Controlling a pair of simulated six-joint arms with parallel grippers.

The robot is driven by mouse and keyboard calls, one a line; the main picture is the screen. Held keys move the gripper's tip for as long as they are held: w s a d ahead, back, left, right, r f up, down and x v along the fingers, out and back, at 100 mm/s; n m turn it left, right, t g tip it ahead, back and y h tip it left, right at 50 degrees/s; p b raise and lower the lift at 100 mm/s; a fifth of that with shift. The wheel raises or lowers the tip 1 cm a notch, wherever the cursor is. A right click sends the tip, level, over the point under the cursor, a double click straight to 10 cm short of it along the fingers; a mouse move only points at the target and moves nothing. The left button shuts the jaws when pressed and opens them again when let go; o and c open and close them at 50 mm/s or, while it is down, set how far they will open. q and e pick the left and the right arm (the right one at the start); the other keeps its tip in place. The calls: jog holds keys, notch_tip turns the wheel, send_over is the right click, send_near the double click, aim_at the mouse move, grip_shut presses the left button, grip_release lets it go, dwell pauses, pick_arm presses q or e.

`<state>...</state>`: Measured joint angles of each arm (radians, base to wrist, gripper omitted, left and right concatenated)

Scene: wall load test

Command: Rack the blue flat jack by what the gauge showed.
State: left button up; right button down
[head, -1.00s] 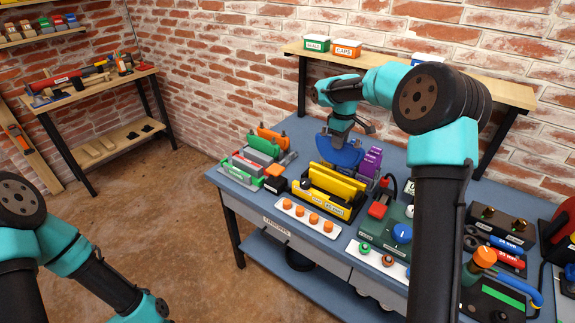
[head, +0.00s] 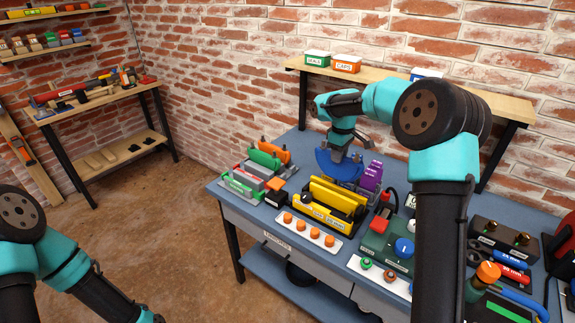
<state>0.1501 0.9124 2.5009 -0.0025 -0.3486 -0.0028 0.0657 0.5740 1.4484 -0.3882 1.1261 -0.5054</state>
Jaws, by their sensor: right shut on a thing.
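The blue flat jack (head: 338,167), a half-disc plate with its round edge down, is in my right gripper (head: 341,143), which is shut on its upper part. It is upright over the back of the bench, behind the black rack (head: 347,228) with yellow plates (head: 332,197). I cannot tell whether its lower edge touches anything. A purple piece (head: 371,176) with pale markings stands just right of it. Another rack (head: 238,190) at left has green, red and grey parts, with green and orange plates behind. My left gripper is out of view; only its arm shows.
A white strip with orange knobs (head: 309,231) lies at the bench front. A green box with a blue knob (head: 404,247) stands right of the racks. Blue and red cylinders (head: 510,273) lie further right. A shelf with labelled tubs (head: 346,64) is behind. My right arm covers part of the bench.

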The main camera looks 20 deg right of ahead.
jog(key=s+a+r+m, duration=0.3)
jog(key=s+a, duration=0.1)
jog(key=a, duration=0.5)
jog(key=s+a+r+m, duration=0.3)
jog(key=s+a+m, duration=0.1)
jog(key=a, duration=0.6)
jog(key=shift+s+a+r, duration=0.25)
jog(key=shift+s+r, duration=0.05)
jog(key=shift+s, duration=0.5)
